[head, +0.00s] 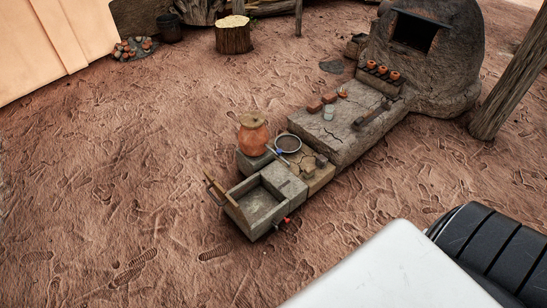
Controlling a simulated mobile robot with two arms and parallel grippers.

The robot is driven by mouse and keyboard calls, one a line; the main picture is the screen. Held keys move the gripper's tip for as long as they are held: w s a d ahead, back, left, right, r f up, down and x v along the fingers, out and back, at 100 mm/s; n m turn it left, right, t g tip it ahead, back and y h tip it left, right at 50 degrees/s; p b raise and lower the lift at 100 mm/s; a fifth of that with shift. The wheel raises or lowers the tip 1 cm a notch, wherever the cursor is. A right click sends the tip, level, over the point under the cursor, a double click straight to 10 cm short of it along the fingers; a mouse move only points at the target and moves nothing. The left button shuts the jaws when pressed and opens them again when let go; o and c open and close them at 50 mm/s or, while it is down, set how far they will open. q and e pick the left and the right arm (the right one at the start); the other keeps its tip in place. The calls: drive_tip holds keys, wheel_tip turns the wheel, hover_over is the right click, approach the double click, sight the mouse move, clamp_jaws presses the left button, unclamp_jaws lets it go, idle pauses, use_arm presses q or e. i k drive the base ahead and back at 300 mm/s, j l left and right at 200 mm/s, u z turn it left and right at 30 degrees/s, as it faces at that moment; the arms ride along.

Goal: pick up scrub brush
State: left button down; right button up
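I cannot make out a scrub brush for certain; things around the wash basin are too small to tell apart. A long, narrow wooden piece (221,192) lies along the left rim of the grey stone basin (262,229); I cannot tell whether it is the brush. A small dark item (321,160) sits on the tan cracked slab right of the basin, and its kind is unclear. A small red item (287,220) shows at the basin's front right side. Neither of my grippers is in view.
An orange clay pot (253,138) and a round dark sieve or pan (288,143) stand behind the basin. A long mud bench (335,139) runs to the domed kiln (450,50). A wooden post (510,80) stands at right. Open ground (130,180) lies left of the basin.

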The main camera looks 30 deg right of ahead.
sight(310, 169)
drive_tip(key=i+l+u, duration=0.1)
drive_tip(key=l+u, duration=0.3)
drive_tip(key=l, duration=0.3)
drive_tip(key=l+u, duration=0.4)
drive_tip(key=l, duration=0.3)
drive_tip(key=k+l+u, duration=0.15)
drive_tip(key=l+u, duration=0.25)
drive_tip(key=l, duration=0.3)
